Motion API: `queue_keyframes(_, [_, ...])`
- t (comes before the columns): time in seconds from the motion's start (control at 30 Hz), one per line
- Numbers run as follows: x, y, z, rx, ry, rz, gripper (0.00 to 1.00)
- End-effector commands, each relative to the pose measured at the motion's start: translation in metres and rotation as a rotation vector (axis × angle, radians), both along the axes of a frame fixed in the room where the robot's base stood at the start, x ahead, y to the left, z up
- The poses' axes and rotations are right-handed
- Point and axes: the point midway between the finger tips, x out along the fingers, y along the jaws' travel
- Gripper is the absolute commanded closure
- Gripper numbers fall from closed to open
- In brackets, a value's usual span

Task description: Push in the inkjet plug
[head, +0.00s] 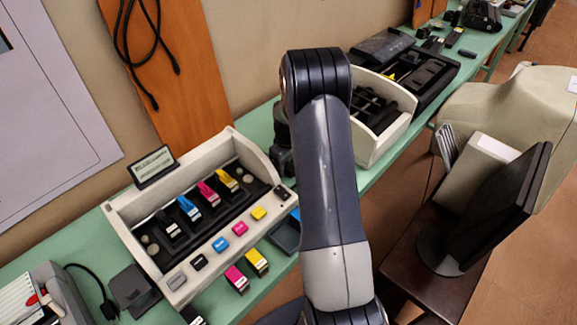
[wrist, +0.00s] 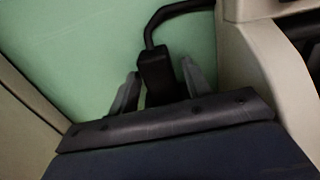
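The inkjet plug (wrist: 156,72) is a black block with a thick black cable curving up and right in the wrist view. It is over the green table top, next to a cream housing. My gripper (wrist: 160,68) has one grey finger on each side of the plug. A narrow gap shows between the right finger and the plug, and the fingers look open around it. The plug's lower end and any socket are hidden behind my gripper body. In the head view my arm hides the plug and the fingertips.
A cream printer exhibit (head: 124,223) with coloured cartridges stands left of my arm on the green table (head: 258,122). Another cream unit (head: 392,137) stands right of it. A dark monitor (head: 497,215) is on a brown stand at right. The wall is close behind the table.

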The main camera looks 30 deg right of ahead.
Motion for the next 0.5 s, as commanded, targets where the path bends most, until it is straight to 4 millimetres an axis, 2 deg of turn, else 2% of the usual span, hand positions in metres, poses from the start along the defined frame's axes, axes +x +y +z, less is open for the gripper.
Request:
queue_keyframes(0.33, [-0.001, -0.001, 0.002, 0.000, 0.003, 0.000, 0.49])
queue_keyframes(0.5, [-0.001, -0.001, 0.024, -0.001, 0.001, 0.000, 0.49])
